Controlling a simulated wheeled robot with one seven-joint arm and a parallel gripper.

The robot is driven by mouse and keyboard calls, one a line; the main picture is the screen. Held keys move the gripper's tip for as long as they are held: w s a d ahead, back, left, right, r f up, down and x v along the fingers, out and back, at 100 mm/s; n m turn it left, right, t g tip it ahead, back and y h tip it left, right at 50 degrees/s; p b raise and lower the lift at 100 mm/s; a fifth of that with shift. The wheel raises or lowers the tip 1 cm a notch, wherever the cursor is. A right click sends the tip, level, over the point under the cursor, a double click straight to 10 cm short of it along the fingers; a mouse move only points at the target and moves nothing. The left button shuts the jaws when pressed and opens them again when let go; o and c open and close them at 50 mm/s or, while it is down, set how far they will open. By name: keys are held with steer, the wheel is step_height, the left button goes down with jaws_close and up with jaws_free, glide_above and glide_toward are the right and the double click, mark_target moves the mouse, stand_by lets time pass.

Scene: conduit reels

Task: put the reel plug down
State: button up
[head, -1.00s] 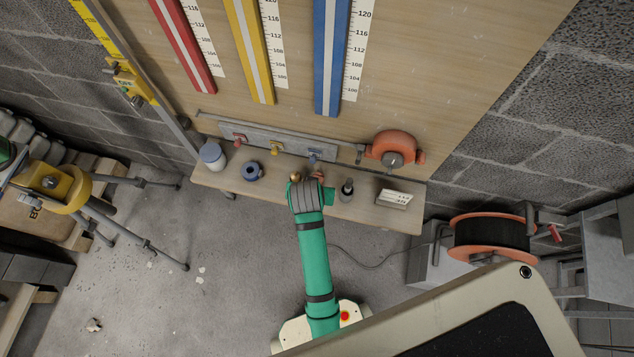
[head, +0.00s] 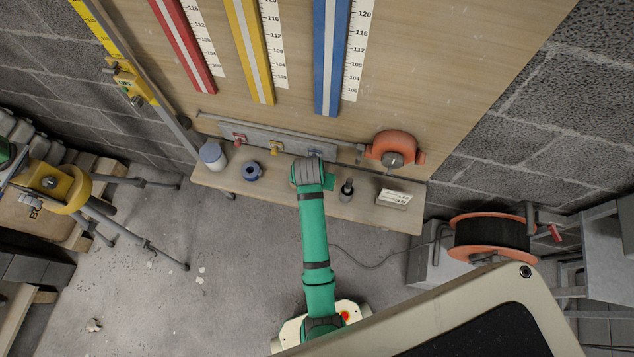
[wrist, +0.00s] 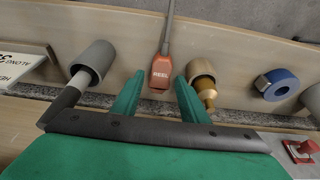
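The reel plug (wrist: 161,72) is orange-red, marked REEL, and lies on the wooden shelf (wrist: 225,55) in the wrist view. Its grey cable (wrist: 167,30) runs away from it to the top of the picture. My gripper (wrist: 159,80) is open, with one green finger on each side of the plug and a visible gap on both sides. In the head view my arm's end (head: 308,172) is over the shelf and hides the plug and the fingertips.
A grey cup (wrist: 94,60) is left, blue tape (wrist: 277,84) right. A white sign (head: 393,199) stands at the shelf's right. The orange cable reel (head: 490,237) is further right.

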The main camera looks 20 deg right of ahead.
steer(key=shift+x, duration=1.9)
steer(key=shift+w, duration=0.15)
steer(key=c, duration=0.9)
steer(key=shift+r, duration=0.1)
steer(key=shift+c, duration=0.2)
